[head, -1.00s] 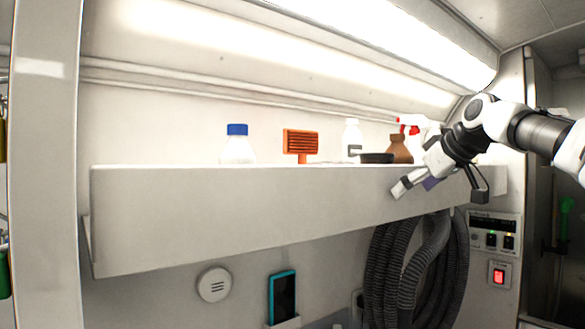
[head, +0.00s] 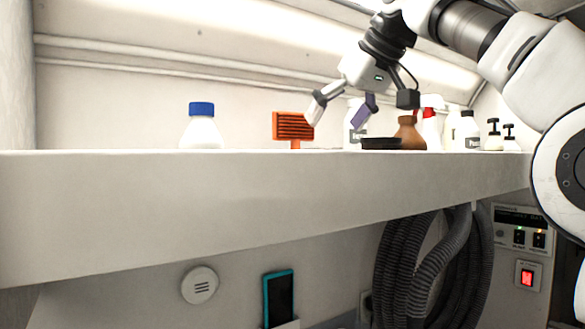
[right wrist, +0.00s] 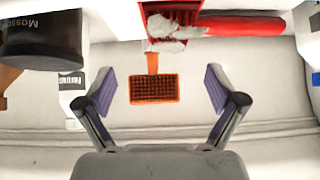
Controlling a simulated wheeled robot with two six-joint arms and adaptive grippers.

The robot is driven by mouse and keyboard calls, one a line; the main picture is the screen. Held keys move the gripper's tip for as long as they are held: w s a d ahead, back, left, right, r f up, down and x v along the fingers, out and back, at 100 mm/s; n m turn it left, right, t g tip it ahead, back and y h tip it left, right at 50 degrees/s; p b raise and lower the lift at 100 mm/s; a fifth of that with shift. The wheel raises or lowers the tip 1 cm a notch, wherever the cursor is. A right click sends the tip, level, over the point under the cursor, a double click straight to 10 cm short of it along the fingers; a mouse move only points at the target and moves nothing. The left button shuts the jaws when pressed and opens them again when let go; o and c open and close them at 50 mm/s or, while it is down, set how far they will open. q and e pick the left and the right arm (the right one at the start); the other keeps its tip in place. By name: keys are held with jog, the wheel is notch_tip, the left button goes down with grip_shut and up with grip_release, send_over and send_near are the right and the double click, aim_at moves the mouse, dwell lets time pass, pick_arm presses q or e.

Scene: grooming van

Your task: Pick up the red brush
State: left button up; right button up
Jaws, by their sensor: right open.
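The red brush (right wrist: 243,25) shows in the right wrist view at the top, lying flat with its handle toward the right. Grey fluff covers part of its square head. I cannot make it out in the head view, where the shelf's front board may hide it. My right gripper (head: 338,110) is open and empty above the shelf. In the right wrist view its fingers (right wrist: 160,92) stand wide apart, with the red brush beyond them and not between them. My left gripper is not in view.
An orange slicker brush (head: 293,126) stands upright on the shelf (head: 230,200), near the right fingertips. It also shows in the wrist view (right wrist: 153,88). A blue-capped bottle (head: 201,128) is left; a dark tub (head: 381,143), brown bottle (head: 409,134) and several pump bottles stand right.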

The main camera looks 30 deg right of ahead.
jog(key=w+a+f, duration=0.2)
jog(key=w+f, duration=0.1)
jog(key=shift+w+f, duration=0.1)
jog(key=shift+w, duration=0.05)
jog(key=shift+p+x, duration=0.8)
jog(key=shift+x, duration=0.45)
jog(key=shift+w+d+f, duration=0.2)
jog(key=shift+d+f, duration=0.05)
jog(key=shift+d, duration=0.15)
jog(key=shift+s+a+r, duration=0.1)
jog(key=shift+a, duration=0.15)
jog(key=c, duration=1.3)
